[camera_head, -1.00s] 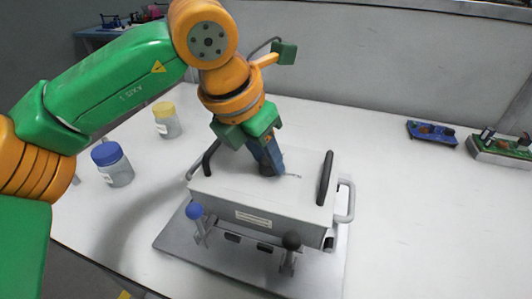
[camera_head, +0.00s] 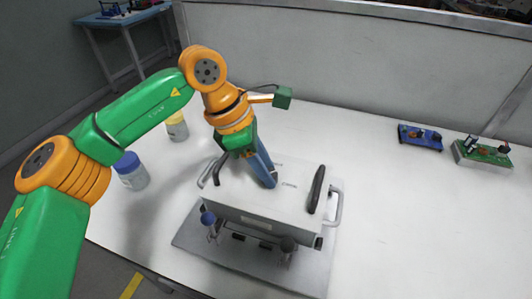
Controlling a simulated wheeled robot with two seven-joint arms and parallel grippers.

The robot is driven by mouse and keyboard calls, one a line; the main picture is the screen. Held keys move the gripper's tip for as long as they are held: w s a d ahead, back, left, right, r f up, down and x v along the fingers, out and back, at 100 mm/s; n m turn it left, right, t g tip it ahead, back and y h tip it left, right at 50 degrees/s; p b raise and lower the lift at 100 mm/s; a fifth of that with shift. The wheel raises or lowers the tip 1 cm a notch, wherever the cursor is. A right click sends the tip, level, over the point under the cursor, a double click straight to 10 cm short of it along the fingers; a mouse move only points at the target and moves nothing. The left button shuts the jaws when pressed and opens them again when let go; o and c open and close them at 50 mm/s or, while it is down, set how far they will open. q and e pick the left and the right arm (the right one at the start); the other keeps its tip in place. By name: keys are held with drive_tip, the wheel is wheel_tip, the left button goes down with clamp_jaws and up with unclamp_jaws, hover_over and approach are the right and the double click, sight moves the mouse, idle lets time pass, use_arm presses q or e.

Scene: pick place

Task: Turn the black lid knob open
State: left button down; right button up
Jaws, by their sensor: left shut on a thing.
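A light grey box (camera_head: 240,203) with a flat lid stands on a grey base plate (camera_head: 200,244) in the middle of the table. My left gripper (camera_head: 270,183) points down onto the middle of the lid and is shut on the black lid knob, which its fingers mostly hide in this view. A long black handle (camera_head: 316,189) stands on the right of the lid, and another dark handle (camera_head: 212,172) is at the left. A blue-topped lever (camera_head: 208,218) and a black-topped lever (camera_head: 287,245) are at the box's front. My right gripper is not in view.
A blue-lidded jar (camera_head: 131,171) and a yellow-lidded jar (camera_head: 177,127) stand left of the box. A blue circuit board (camera_head: 420,138) and a green one (camera_head: 482,152) lie at the back right. The table right of the box is clear.

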use_arm(q)
drive_tip(key=m+g+p, duration=0.1)
drive_tip(key=m+p, duration=0.3)
drive_tip(key=shift+w+r+g, duration=0.1)
drive_tip(key=shift+r+g, duration=0.1)
drive_tip(key=shift+g, duration=0.2)
drive_tip(key=m+p, duration=0.2)
drive_tip(key=shift+m+g+y, duration=0.3)
drive_tip(key=shift+g, duration=0.1)
drive_tip(key=shift+w+d+f+m+y+p, duration=0.1)
drive_tip(key=shift+f+m+y+p, duration=0.15)
drive_tip(key=shift+m+p, duration=0.5)
drive_tip(key=shift+m+g, duration=0.3)
drive_tip(key=shift+m, duration=0.05)
drive_tip(key=shift+c, duration=2.4)
unclamp_jaws()
